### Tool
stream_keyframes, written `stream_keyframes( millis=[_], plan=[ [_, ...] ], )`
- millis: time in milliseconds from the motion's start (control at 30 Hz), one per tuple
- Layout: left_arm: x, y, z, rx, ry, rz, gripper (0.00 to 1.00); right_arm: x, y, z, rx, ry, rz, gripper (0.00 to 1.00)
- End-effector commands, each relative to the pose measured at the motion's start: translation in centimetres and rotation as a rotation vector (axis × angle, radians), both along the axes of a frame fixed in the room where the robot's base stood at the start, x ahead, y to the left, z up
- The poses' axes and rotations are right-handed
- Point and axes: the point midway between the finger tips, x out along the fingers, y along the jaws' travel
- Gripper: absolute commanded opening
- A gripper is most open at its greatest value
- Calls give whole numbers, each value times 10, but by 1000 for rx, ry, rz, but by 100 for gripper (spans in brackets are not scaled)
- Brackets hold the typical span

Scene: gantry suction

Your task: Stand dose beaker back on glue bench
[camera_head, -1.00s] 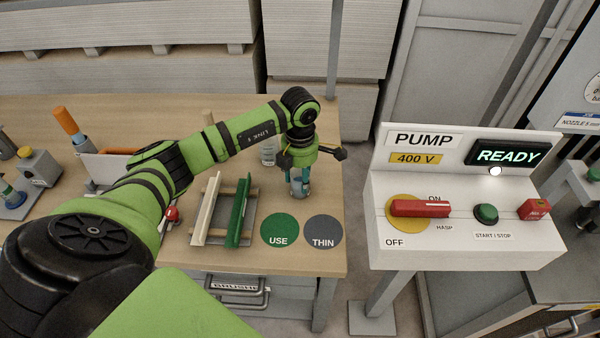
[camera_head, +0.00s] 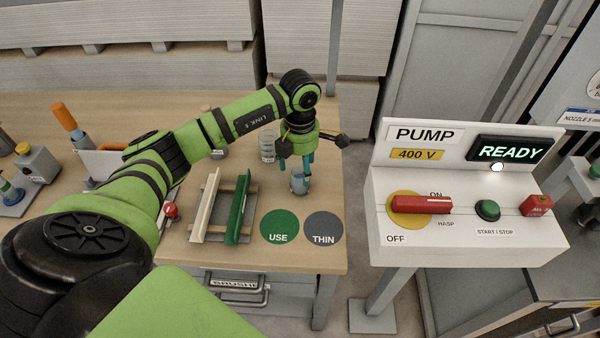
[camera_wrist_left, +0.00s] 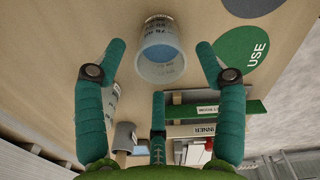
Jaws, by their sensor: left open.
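The dose beaker (camera_head: 299,185), a small clear cup with bluish contents and printed marks, stands upright on the wooden glue bench (camera_head: 330,190), just behind the green USE disc and the grey THIN disc. In the left wrist view the beaker (camera_wrist_left: 160,66) sits between the spread teal fingertips, with a gap on each side. My left gripper (camera_head: 295,166) is open and empty just above the beaker. Its fingers partly cover the beaker's rim in the head view. My right gripper is in neither view.
A second clear container (camera_head: 267,146) stands behind the gripper. A rack with a white strip and a green strip (camera_head: 238,208) lies left of the USE disc (camera_head: 279,226). The THIN disc (camera_head: 323,229) is bare. The pump box (camera_head: 465,215) stands right of the bench.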

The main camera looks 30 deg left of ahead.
Motion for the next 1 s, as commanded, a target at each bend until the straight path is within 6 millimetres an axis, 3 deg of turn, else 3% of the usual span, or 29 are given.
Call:
stream_keyframes(
  millis=[100, 400, 600, 1000],
  plan=[
    [2, 0, 25, 1, -8, -1, 71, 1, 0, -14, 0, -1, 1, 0],
    [1, 0, 80, -1, -4, -1, 71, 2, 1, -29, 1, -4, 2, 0],
    [0, 0, 93, -1, 0, 0, 71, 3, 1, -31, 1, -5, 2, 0],
    [0, 0, 94, -1, 0, 0, 71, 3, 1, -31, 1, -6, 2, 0]
  ],
)
